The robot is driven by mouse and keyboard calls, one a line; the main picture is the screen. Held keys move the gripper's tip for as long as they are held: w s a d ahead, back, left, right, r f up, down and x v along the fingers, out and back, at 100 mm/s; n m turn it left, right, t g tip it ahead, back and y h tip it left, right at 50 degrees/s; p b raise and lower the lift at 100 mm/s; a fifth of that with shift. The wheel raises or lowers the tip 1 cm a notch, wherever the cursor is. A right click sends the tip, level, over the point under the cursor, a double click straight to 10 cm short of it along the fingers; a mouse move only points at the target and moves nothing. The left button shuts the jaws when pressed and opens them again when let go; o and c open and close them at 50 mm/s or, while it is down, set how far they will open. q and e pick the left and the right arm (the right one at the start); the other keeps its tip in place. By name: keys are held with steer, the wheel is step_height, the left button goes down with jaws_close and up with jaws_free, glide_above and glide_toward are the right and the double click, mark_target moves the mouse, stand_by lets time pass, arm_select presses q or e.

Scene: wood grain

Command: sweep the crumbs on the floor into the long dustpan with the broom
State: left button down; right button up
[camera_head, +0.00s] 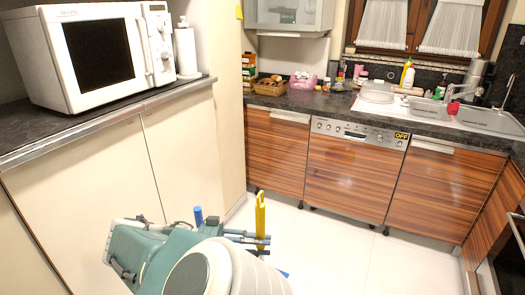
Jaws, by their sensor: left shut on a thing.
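My left gripper (258,240) is low in the middle of the head view, above the pale floor. It is shut on an upright yellow handle (260,215) that sticks up out of its fingers. I cannot tell for certain whether this handle belongs to the broom or to the dustpan, since its lower end is hidden behind my arm. A short blue upright cylinder (198,215) shows to the left, behind my teal and white arm parts; I cannot tell what it belongs to. No crumbs and no dustpan tray can be made out. My right gripper is not seen.
Cream cabinets with a microwave (102,52) on top stand close on the left. A dishwasher (354,168) and wood-grain cabinets (445,190) line the back under a dark counter. White floor (370,262) lies open at the right of my arm.

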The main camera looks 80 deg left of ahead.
arm_select(q)
steer(key=shift+s+a, duration=0.2)
steer(key=shift+r, duration=0.1)
steer(key=shift+s+a+b, duration=0.35)
steer(key=shift+b, duration=0.1)
steer(key=shift+s+a, duration=0.15)
stand_by(0.4)
steer(key=shift+s+a+b, duration=0.2)
steer(key=shift+b, duration=0.1)
steer(key=shift+s+a, duration=0.1)
steer(key=shift+s, duration=0.05)
steer(key=shift+s+a+b, duration=0.2)
steer(key=shift+a+b, duration=0.05)
steer(key=shift+b, duration=0.1)
